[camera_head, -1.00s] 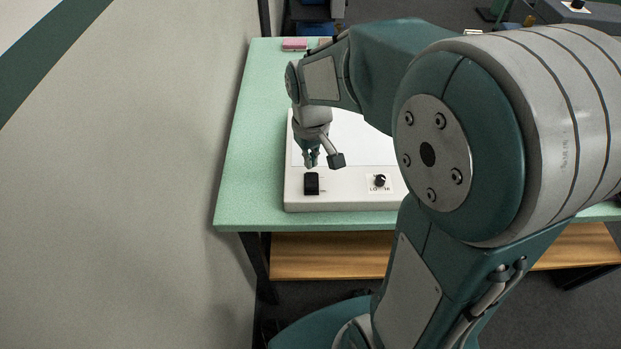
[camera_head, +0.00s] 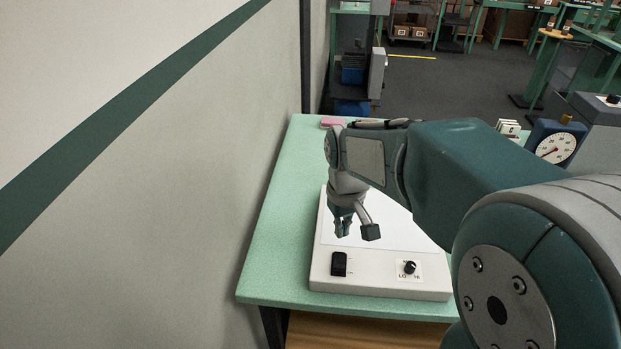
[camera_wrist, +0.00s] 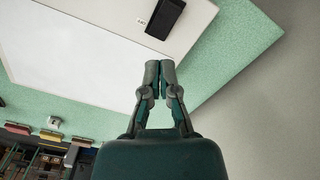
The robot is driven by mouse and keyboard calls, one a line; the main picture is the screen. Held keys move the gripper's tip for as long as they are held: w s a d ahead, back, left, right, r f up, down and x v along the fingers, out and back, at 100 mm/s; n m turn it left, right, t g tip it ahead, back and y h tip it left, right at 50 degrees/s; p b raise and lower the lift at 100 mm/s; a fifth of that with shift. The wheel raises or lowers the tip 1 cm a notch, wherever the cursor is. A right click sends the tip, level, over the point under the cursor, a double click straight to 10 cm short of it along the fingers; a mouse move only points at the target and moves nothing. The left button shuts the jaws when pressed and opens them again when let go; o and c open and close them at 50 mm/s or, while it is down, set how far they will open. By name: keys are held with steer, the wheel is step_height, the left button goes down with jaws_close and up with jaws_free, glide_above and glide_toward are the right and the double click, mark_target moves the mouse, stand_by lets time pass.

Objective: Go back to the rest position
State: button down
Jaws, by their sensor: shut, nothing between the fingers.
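My gripper (camera_head: 342,229) hangs over the white light box (camera_head: 380,284) on the green table, pointing down, above and behind its black rocker switch (camera_head: 339,264). In the wrist view my gripper (camera_wrist: 160,68) has its fingertips together with nothing between them. The black switch (camera_wrist: 165,18) shows just beyond the fingertips there, and the gripper looks apart from it. A dial (camera_head: 409,268) marked LO and HI sits right of the switch. My arm hides the right part of the box.
A wall (camera_head: 180,200) runs close along the table's left side. A pink block (camera_head: 332,122) lies at the far left of the green table (camera_head: 280,220). A blue scale with a round dial (camera_head: 556,147) stands at the right. Open floor (camera_head: 430,90) shows behind.

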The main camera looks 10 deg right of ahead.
steer(key=s+r+m+t, duration=0.2)
steer(key=s+r+t, duration=0.3)
steer(key=s, duration=0.9)
steer(key=shift+r+t, duration=0.3)
steer(key=shift+r, duration=0.9)
